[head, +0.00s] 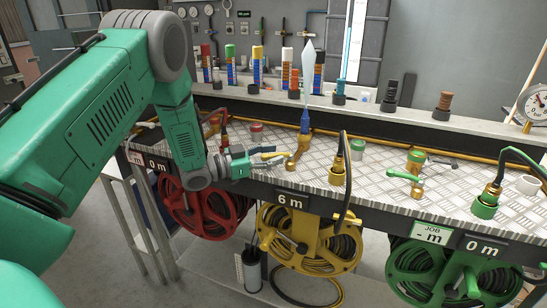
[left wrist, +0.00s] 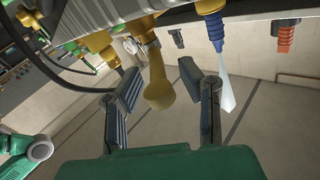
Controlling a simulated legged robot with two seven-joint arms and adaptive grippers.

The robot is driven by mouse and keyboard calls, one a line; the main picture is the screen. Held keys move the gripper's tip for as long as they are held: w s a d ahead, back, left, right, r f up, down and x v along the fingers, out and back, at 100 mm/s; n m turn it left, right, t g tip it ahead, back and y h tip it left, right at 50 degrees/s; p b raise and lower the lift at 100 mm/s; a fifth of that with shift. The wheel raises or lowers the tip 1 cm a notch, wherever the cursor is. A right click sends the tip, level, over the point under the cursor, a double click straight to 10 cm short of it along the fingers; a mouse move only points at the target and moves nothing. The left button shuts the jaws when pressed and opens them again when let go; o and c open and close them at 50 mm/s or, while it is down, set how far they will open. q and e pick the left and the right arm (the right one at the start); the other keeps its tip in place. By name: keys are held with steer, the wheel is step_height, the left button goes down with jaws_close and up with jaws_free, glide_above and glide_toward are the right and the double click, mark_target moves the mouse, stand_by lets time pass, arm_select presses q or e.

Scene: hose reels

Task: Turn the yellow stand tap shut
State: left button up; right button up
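The yellow stand tap (head: 298,151) stands on the checkered metal bench top above the yellow hose reel (head: 308,240), marked 6 m. Its yellow lever (head: 269,156) points left toward my left gripper (head: 264,160). In the left wrist view the rounded lever (left wrist: 158,92) hangs between the two spread fingers of my left gripper (left wrist: 165,100), with a visible gap on each side. A blue nozzle (head: 305,121) stands beside the tap, and a pale, pointed jet-like shape (head: 308,68) rises from it. My right gripper does not show.
A brass hose fitting (head: 338,173) with a black hose stands right of the tap. A red reel (head: 207,210) hangs at left, a green reel (head: 437,270) at right. A green-levered tap (head: 410,176) stands further right. Coloured nozzles line the back ledge (head: 365,108).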

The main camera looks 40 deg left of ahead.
arm_select(q)
steer(key=shift+f, duration=0.2)
steer(key=shift+a+f, duration=0.1)
steer(key=v, duration=1.2)
